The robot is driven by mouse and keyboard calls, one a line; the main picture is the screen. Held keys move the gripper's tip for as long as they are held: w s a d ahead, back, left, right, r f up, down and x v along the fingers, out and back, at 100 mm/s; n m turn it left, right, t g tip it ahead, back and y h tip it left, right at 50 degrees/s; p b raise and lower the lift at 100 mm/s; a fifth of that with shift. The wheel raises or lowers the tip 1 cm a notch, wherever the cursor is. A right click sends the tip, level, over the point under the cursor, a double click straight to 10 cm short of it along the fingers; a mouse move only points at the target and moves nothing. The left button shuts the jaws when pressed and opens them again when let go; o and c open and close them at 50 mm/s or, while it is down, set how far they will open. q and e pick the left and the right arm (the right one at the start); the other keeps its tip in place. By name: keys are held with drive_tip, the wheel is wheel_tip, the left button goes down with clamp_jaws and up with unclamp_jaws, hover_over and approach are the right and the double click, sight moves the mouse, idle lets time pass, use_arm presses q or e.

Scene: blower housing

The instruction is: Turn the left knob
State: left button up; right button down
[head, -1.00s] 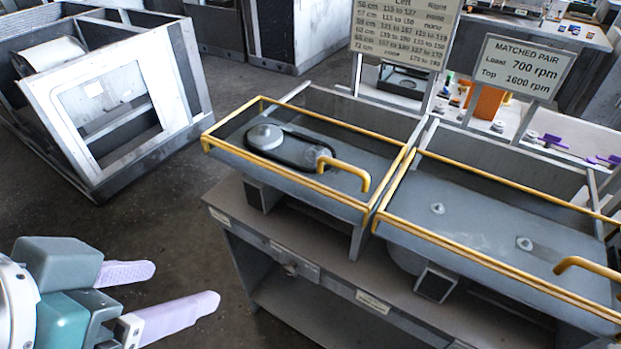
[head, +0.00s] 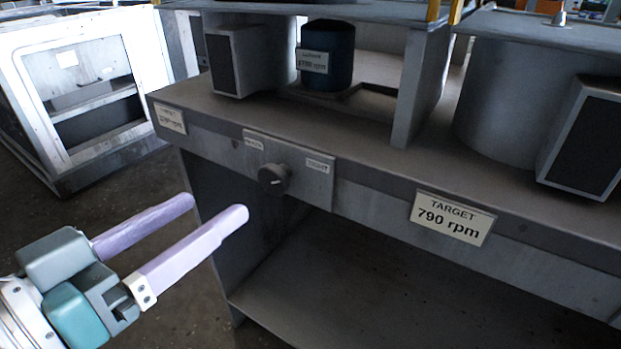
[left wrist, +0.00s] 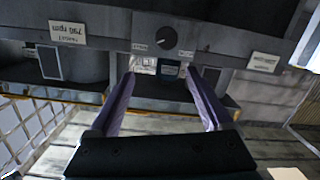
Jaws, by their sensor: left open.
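A dark round knob (head: 273,179) sits on a grey plate (head: 298,178) on the bench's front edge. The plate has a small label on either side of the knob; I cannot read them surely. The knob also shows in the left wrist view (left wrist: 166,38), above the gap between the fingers. My left gripper (head: 215,207) is open and empty, its two lilac fingers pointing toward the bench, left of the knob in the head view and apart from it. Its fingers also show in the left wrist view (left wrist: 160,80). My right gripper is not in view.
The grey bench (head: 375,185) has an open lower shelf (head: 330,285). A "TARGET 790 rpm" label (head: 452,217) is right of the knob. A blue motor (head: 326,60) stands above it. A white-framed cabinet (head: 85,85) stands at the back left. Floor near my gripper is clear.

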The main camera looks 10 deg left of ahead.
use_arm(q)
drive_tip(key=t+b, duration=0.1)
drive_tip(key=b, duration=0.2)
approach(270, 183)
drive_tip(key=shift+h, duration=0.4)
drive_tip(key=b+x, duration=0.1)
drive_tip(key=x, duration=0.3)
drive_tip(key=b+x, duration=0.1)
drive_tip(key=x, duration=0.3)
drive_tip(key=shift+w+a+f, duration=0.15)
drive_tip(key=shift+w+a, duration=0.05)
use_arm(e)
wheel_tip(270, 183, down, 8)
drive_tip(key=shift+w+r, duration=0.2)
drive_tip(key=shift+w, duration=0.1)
use_arm(q)
drive_tip(key=shift+c, duration=0.4)
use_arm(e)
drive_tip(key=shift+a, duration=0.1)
use_arm(q)
clamp_jaws()
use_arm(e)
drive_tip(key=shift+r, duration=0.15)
